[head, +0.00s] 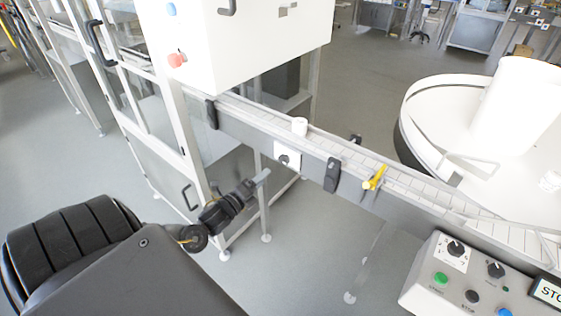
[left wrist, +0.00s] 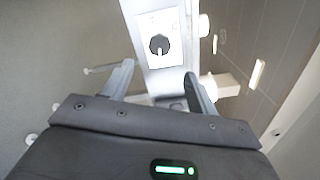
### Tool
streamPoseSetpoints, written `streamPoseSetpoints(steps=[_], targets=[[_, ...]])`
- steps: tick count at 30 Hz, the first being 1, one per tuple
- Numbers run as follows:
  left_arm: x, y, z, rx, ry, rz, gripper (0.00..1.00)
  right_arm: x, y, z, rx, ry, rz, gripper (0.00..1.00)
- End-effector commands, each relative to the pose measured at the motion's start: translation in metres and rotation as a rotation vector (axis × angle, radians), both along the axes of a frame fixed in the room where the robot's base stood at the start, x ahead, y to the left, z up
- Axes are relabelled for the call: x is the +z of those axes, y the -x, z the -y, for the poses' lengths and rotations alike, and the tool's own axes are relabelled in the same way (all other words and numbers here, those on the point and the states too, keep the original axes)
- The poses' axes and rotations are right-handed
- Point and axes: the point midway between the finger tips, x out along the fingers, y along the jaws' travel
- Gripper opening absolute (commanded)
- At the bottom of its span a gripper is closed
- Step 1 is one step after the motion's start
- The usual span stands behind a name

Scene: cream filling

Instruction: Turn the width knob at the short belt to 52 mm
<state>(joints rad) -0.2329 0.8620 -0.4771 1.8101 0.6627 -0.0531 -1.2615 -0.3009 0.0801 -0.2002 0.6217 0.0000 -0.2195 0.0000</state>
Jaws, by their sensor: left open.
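The width knob (head: 285,159) is a small black dial on a white plate, on the near side of the short belt (head: 240,126). In the left wrist view the knob (left wrist: 159,44) shows ahead of the fingertips, with a pale pointer mark at its lower edge. The scale is too small to read. My left gripper (head: 262,178) is below and left of the knob in the head view, apart from it. In the left wrist view the gripper (left wrist: 159,73) is open with nothing between its fingers. My right gripper is not in view.
A black bracket (head: 332,174) and a yellow lever (head: 374,178) are to the right. A control panel (head: 463,283) is at lower right, a white turntable (head: 410,125) behind, and a glazed machine frame (head: 165,130) at left.

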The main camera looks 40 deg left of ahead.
Motion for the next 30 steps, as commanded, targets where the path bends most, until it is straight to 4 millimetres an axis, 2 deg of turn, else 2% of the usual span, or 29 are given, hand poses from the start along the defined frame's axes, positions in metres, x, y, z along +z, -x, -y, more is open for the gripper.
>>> streamPoseSetpoints(steps=[4, 7, 18, 21, 30], targets=[[0.001, -0.003, 0.000, 0.000, -0.002, 0.002, 0.59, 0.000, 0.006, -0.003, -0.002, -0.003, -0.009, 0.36], [0.002, -0.013, -0.001, 0.002, -0.001, 0.004, 0.59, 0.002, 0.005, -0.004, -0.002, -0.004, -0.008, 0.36], [0.002, -0.080, -0.002, 0.003, 0.001, 0.003, 0.59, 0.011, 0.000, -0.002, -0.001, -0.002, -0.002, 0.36], [0.001, -0.093, -0.002, 0.003, 0.002, 0.001, 0.59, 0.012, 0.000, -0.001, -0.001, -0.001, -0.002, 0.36], [0.000, -0.108, -0.002, 0.001, 0.002, 0.000, 0.59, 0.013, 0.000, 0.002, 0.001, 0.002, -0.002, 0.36]])
